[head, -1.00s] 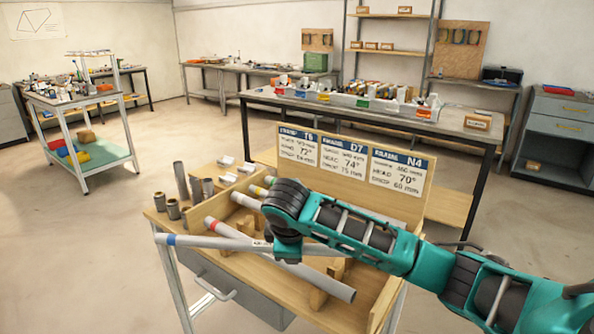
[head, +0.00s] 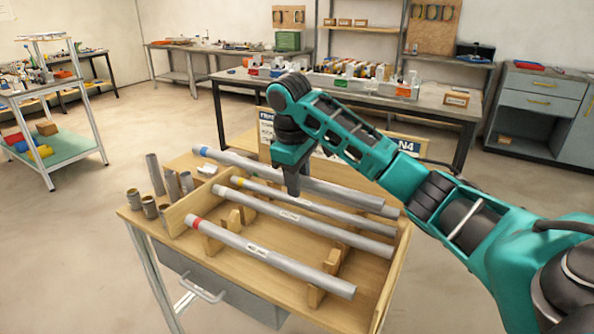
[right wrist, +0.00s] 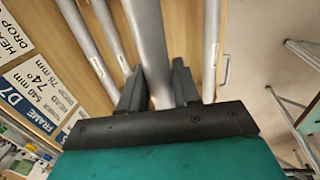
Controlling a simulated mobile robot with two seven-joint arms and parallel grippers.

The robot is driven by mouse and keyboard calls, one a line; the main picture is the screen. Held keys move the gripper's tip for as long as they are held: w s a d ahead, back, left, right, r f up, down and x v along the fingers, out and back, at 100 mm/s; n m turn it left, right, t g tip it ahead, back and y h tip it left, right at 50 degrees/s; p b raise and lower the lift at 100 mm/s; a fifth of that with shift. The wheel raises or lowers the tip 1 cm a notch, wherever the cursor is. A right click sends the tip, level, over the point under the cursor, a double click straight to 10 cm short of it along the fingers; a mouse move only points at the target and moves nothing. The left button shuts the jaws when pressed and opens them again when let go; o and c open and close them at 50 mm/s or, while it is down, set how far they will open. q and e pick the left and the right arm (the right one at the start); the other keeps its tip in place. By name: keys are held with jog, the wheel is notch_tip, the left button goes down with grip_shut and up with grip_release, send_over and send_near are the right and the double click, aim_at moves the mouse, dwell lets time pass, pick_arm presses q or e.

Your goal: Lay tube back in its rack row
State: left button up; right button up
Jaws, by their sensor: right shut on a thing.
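A long grey tube with a blue band (head: 340,190) is held crosswise in my right gripper (head: 292,188), above the rack. Its banded end points left, and it runs about parallel to the other tubes. In the right wrist view the tube (right wrist: 149,40) passes between my gripper's two fingers (right wrist: 158,88). The wooden rack (head: 400,262) holds a yellow-banded tube (head: 340,206), another grey tube (head: 330,231) and a red-banded tube (head: 300,267). Empty wooden cradles (head: 335,258) show between the last two. My left gripper is out of view.
Short upright tube pieces (head: 155,174) stand at the rack table's left end. Frame cards stand along the back edge, one marked D7 (right wrist: 30,105). A long bench with bins (head: 455,108) stands behind. The floor to the left (head: 80,240) is clear.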

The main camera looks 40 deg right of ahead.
jog(key=shift+f, duration=8.75)
jog(key=shift+f, duration=0.15)
jog(key=o, duration=1.1)
